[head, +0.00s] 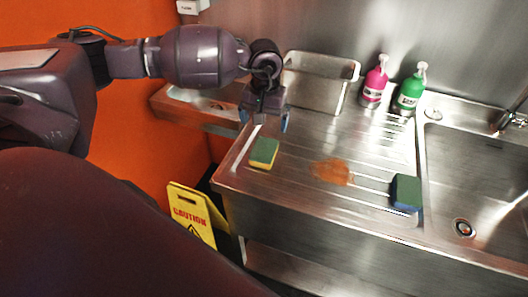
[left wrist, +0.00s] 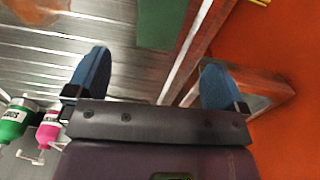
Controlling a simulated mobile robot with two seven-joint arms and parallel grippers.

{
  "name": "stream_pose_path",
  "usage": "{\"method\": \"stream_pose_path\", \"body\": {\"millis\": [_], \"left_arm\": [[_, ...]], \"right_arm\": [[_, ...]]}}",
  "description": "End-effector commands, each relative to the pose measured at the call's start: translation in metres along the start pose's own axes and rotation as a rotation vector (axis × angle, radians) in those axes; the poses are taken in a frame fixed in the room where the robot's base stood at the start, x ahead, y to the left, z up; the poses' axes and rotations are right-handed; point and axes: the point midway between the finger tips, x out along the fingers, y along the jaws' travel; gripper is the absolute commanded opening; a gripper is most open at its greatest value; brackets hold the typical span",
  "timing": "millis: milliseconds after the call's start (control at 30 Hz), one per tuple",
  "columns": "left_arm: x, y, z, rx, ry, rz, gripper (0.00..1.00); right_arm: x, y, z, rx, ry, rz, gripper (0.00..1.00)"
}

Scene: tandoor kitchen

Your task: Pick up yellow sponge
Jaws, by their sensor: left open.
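The yellow sponge (head: 264,153) has a green top and a yellow side edge. It lies on the left part of the ribbed steel drainboard in the head view. In the left wrist view its green face (left wrist: 160,22) shows at the top, partly cut off by the frame edge. My left gripper (head: 264,119) is open and empty, behind the sponge and apart from it. In the left wrist view the blue fingers of the gripper (left wrist: 154,66) are spread wide, with the sponge beyond them. My right gripper is not in view.
A second sponge (head: 406,193), dark green and blue, lies at the right by the sink basin (head: 480,180). An orange-brown stain (head: 332,172) lies between the sponges. Pink (head: 374,84) and green (head: 410,92) bottles stand at the back. A yellow caution sign (head: 190,215) stands below left.

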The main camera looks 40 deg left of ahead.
Motion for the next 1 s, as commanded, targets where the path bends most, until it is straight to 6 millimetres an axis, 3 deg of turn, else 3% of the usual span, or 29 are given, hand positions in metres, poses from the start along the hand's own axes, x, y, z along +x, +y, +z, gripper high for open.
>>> {"method": "stream_pose_path", "body": {"millis": [800, 1000], "left_arm": [[0.095, 0.000, 0.003, -0.001, -0.004, 0.002, 0.99], [0.105, 0.000, 0.002, -0.001, -0.001, 0.002, 0.99]], "right_arm": [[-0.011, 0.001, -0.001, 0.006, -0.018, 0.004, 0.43], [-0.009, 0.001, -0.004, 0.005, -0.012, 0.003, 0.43]]}}
